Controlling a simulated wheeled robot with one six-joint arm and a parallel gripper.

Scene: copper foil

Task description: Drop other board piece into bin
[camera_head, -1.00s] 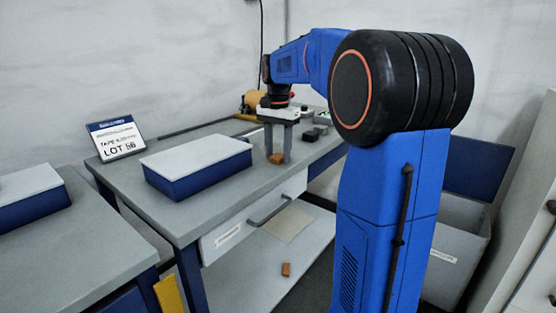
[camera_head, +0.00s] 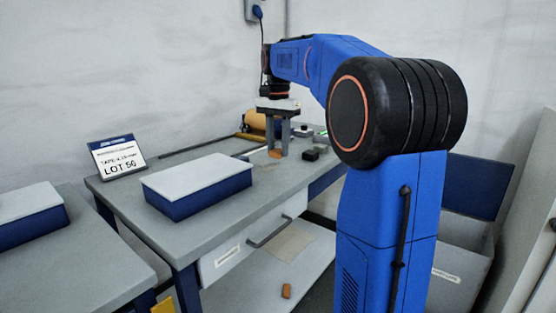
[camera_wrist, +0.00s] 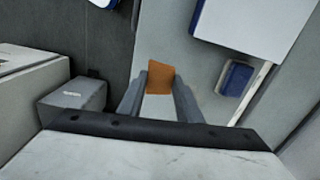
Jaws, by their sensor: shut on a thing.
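My gripper (camera_head: 277,143) points down over the back part of the grey workbench (camera_head: 215,225). It is shut on a small orange-brown board piece (camera_head: 275,154), which shows between the fingertips in the wrist view (camera_wrist: 160,78). The piece appears to be held above the bench top. Another orange-brown piece (camera_head: 286,290) lies on the lower shelf under the bench. A grey open bin (camera_head: 462,262) with a label stands at the right, partly hidden behind my arm; its inside is mostly hidden.
A blue box with a pale lid (camera_head: 197,180) and a lot sign (camera_head: 117,157) stand on the bench. A small dark block (camera_head: 311,154) and a tan roll (camera_head: 256,121) are near the gripper. A drawer with a handle (camera_head: 268,232) is under the bench top.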

